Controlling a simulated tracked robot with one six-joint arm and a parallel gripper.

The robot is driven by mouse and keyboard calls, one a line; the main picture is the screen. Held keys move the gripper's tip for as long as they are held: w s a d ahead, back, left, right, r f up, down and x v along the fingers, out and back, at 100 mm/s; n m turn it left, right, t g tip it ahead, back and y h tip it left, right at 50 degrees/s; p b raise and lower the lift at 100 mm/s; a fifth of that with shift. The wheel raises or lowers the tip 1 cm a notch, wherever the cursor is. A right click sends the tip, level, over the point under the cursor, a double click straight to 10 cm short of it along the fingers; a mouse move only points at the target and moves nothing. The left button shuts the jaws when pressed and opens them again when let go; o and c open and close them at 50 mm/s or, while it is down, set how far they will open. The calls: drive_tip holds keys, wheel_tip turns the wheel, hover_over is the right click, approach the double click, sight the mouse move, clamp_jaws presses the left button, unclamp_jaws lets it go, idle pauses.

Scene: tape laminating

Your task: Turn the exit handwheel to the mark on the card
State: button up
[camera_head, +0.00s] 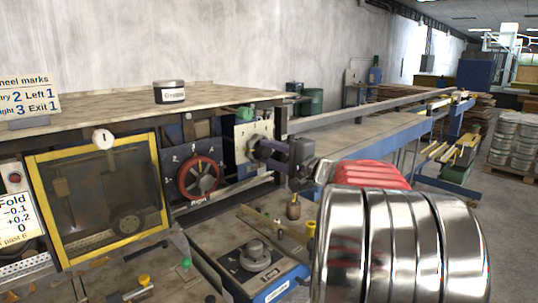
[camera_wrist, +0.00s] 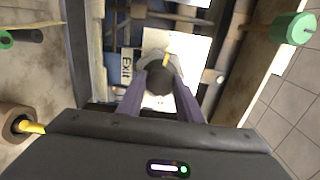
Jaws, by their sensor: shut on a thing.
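The exit handwheel is a dark grey knob (camera_wrist: 160,80) with a yellow pointer (camera_wrist: 167,59), in front of a white plate (camera_wrist: 190,45) beside a blue "Exit" label (camera_wrist: 126,67). The pointer points up and slightly right in the wrist view; the plate's marks cannot be read there. My gripper (camera_wrist: 160,88) is shut on the knob, one purple finger on each side. In the head view my gripper (camera_head: 268,150) reaches the knob from the right, and the white plate (camera_head: 262,129) shows behind. The card (camera_head: 30,95) at the left reads Exit 1.
A red handwheel (camera_head: 200,178) sits left of the exit plate, beside a yellow-framed window (camera_head: 98,195). A dark tin (camera_head: 169,92) stands on the bench top. A blue-edged box with a knob (camera_head: 258,262) lies below. A green knob (camera_wrist: 294,28) is at the right of the wrist view.

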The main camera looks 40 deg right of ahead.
drive_tip(key=o, duration=0.7)
drive_tip(key=shift+a+f, duration=0.15)
drive_tip(key=shift+f, duration=0.15)
drive_tip(key=shift+c, duration=0.2)
drive_tip(key=o, duration=0.4)
drive_tip(key=shift+r, duration=0.15)
drive_tip(key=s, duration=1.3)
drive_tip(key=shift+s+d, duration=0.3)
drive_tip(key=shift+s, duration=0.1)
